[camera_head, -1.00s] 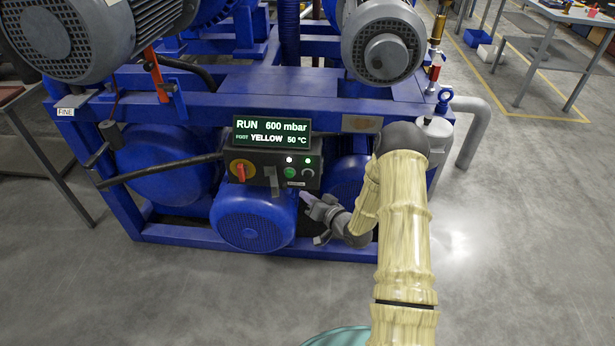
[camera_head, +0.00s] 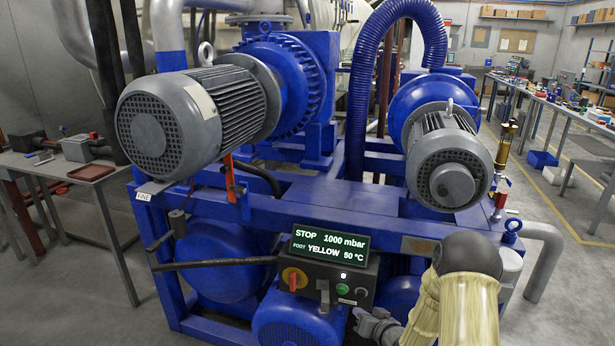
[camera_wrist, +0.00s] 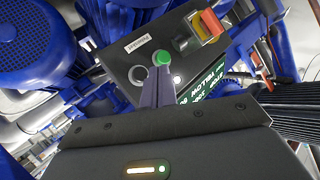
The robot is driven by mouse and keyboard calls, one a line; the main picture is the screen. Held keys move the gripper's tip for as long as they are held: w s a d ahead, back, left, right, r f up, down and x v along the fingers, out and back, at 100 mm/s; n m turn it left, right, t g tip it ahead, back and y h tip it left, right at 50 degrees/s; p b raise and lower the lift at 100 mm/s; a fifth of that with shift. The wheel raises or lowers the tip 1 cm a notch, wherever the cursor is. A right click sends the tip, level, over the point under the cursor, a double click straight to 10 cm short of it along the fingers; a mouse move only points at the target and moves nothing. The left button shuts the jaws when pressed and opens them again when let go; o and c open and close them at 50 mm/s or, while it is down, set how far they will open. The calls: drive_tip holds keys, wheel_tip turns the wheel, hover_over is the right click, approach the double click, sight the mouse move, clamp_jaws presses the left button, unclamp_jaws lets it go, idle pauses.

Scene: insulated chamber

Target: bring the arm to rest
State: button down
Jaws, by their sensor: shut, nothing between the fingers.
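My gripper (camera_head: 362,318) is low in the head view, its fingertips close to the front of the control box (camera_head: 323,292). The wrist view shows the gripper (camera_wrist: 156,82) with its two fingers together and nothing between them. Their tips are just below the green button (camera_wrist: 161,58) in that picture; I cannot tell whether they touch it. My pale-sleeved arm is bent at lower right of the head view, partly cut off by the frame edge. The display (camera_head: 329,245) reads STOP, 1000 mbar, FOOT YELLOW, 50 °C.
A red rotary switch on yellow (camera_head: 294,279) sits on the box's left part. Blue pump framework (camera_head: 260,208) surrounds the box, with grey motors (camera_head: 190,115) above. A grey pipe (camera_head: 545,260) stands at right. Open floor (camera_head: 567,290) lies farther right, before a workbench.

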drive_tip(key=s+r+g+h, duration=0.3)
drive_tip(key=s+r+g, duration=0.3)
drive_tip(key=s, duration=0.8)
drive_tip(key=s+r+g+h, duration=0.35)
drive_tip(key=s+r, duration=0.45)
drive_tip(key=s, duration=0.6)
wheel_tip(320, 180, up, 17)
drive_tip(key=p, duration=1.7)
drive_tip(key=shift+w+a+r+n+y, duration=0.2)
drive_tip(key=shift+w+a+n+y, duration=0.1)
drive_tip(key=shift+w+n+y, duration=0.15)
drive_tip(key=c, duration=2.1)
unclamp_jaws()
